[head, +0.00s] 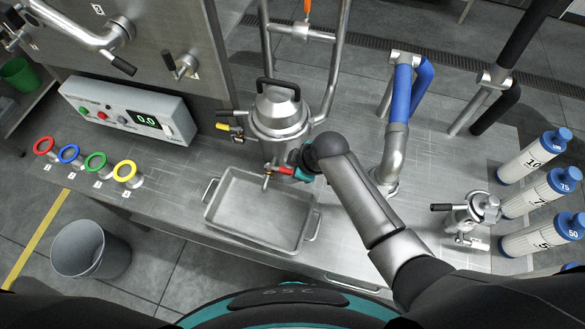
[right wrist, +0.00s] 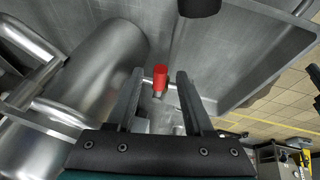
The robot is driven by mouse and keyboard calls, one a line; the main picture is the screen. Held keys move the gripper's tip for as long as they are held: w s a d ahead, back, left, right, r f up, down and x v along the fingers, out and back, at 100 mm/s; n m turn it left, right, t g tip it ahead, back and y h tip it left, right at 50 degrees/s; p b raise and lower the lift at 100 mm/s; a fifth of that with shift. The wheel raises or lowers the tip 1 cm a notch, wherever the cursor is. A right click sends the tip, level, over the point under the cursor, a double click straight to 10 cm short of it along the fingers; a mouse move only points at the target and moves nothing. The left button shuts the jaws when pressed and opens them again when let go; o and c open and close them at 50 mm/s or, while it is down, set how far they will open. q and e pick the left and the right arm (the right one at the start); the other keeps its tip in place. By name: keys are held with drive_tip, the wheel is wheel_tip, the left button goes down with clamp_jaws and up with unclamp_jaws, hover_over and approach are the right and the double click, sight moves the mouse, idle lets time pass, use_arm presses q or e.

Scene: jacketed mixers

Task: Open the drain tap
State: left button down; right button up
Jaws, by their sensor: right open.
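The drain tap (head: 267,180) is at the bottom of the steel jacketed vessel (head: 277,112), above a shallow steel tray. Its red handle (head: 285,171) points right, towards my right gripper (head: 299,171). In the right wrist view, the red handle (right wrist: 160,77) shows between the two open fingers of my right gripper (right wrist: 160,90), apart from both. I cannot tell how deep it lies between them. The tap body is mostly hidden there. My left gripper is not in view.
The tray (head: 212,215) stands on the steel bench below the tap. A yellow-handled valve (head: 226,127) is on the vessel's left. A pipe with blue sleeves (head: 401,92) rises to the right of my right arm. A control box (head: 130,110) stands at left.

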clamp_jaws()
idle(0.4)
idle(1.0)
